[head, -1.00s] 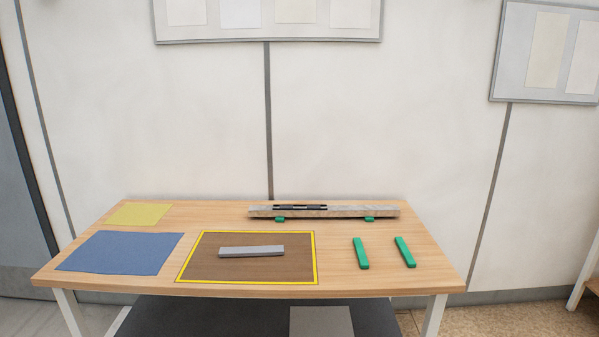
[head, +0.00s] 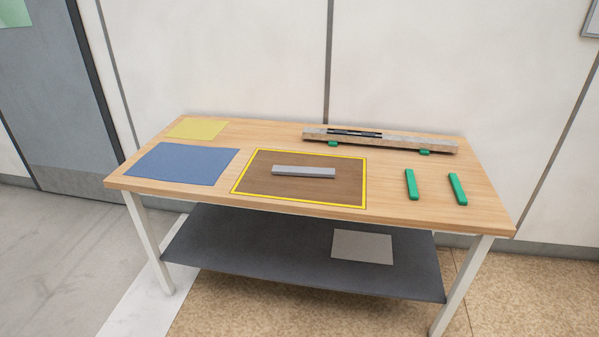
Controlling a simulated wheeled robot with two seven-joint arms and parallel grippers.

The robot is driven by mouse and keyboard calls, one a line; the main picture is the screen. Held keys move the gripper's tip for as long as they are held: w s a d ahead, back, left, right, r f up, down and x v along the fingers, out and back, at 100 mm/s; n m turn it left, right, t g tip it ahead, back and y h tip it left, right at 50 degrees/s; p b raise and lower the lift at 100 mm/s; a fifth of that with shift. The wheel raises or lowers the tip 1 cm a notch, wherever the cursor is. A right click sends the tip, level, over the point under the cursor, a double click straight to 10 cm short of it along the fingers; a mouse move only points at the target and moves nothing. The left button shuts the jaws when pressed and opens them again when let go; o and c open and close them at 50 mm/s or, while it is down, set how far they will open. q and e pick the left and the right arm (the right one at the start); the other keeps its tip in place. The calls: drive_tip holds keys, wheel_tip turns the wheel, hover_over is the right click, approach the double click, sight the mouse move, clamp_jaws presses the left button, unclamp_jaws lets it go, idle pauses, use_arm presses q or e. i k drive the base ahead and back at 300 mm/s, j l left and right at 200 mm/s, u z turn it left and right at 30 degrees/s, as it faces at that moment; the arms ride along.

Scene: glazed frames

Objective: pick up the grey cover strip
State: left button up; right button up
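The grey cover strip (head: 304,171) is a short, flat bar. It lies lengthwise, left to right, on a brown mat (head: 265,185) bordered in yellow, near the middle of the wooden table (head: 330,213). Nothing covers it. Neither of my grippers shows in the head view.
A long bar (head: 400,143) with dark pieces on top rests on green supports at the back right. Two green blocks (head: 411,184) (head: 457,189) lie at the right. A blue mat (head: 182,164) and a yellow sheet (head: 197,128) lie at the left. A dark lower shelf (head: 300,257) holds a grey sheet (head: 362,246).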

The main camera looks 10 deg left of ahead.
sight(290, 170)
drive_tip(key=i+j, duration=0.1)
drive_tip(key=i, duration=1.65)
drive_tip(key=j+u, duration=0.05)
drive_tip(key=j, duration=0.05)
